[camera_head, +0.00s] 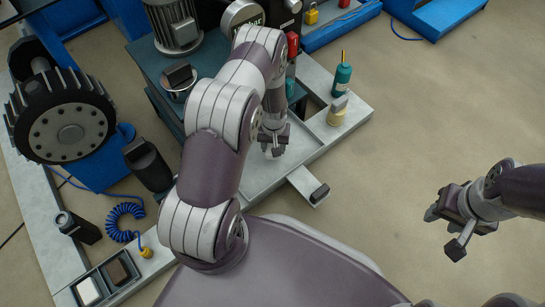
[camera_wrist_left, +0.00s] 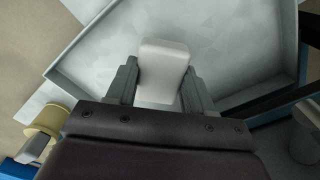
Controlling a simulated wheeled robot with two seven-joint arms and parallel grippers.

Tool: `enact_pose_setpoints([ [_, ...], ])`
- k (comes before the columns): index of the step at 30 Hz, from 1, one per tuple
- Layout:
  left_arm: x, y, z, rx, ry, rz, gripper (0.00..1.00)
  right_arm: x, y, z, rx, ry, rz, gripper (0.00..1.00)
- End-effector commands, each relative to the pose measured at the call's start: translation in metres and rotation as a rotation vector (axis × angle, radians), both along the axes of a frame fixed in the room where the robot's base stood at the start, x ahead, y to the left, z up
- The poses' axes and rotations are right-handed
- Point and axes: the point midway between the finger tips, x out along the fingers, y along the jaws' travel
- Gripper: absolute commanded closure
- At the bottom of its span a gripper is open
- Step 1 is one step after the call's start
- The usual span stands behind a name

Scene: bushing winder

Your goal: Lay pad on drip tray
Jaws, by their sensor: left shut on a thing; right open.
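My left gripper (camera_head: 272,145) is shut on a white pad (camera_wrist_left: 164,72), which sits between its two fingers in the left wrist view. The pad is over the pale, shallow drip tray (camera_wrist_left: 262,97) with a raised grey rim; whether it touches the tray floor I cannot tell. In the head view the drip tray (camera_head: 243,181) lies on the bench, partly hidden by my left arm, and the pad is mostly hidden by the gripper. My right gripper (camera_head: 447,228) is open and empty over bare floor, far to the right of the tray.
A teal bottle (camera_head: 342,80) and a cream spool-like piece (camera_head: 337,112) stand right of the tray. A two-part holder (camera_head: 106,279) with a white and a brown piece sits at lower left. A black gear wheel (camera_head: 62,118) and blue coiled hose (camera_head: 124,217) are on the left.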

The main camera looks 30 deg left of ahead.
Motion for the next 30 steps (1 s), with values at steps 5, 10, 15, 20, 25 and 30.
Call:
enact_pose_setpoints([
  [5, 0.003, 0.006, -0.020, 0.000, 0.000, 0.000, 0.77, 0.000, 0.000, -0.019, 0.000, -0.001, 0.000, 0.57],
  [10, 0.003, 0.006, -0.047, 0.000, 0.000, -0.001, 0.77, 0.000, 0.000, -0.043, 0.000, 0.000, 0.000, 0.57],
  [15, 0.003, 0.006, -0.042, 0.000, 0.000, -0.001, 0.77, 0.000, 0.000, -0.037, 0.000, -0.001, 0.000, 0.57],
  [20, 0.003, 0.006, -0.046, 0.000, 0.000, -0.001, 0.77, 0.000, 0.000, -0.040, 0.000, -0.001, 0.000, 0.57],
  [25, 0.003, 0.006, -0.045, 0.000, 0.000, -0.001, 0.22, 0.000, 0.000, -0.039, 0.000, -0.001, 0.000, 0.57],
  [30, 0.003, 0.005, -0.044, 0.000, 0.000, -0.001, 0.22, 0.000, 0.000, -0.038, 0.000, -0.001, 0.000, 0.57],
])
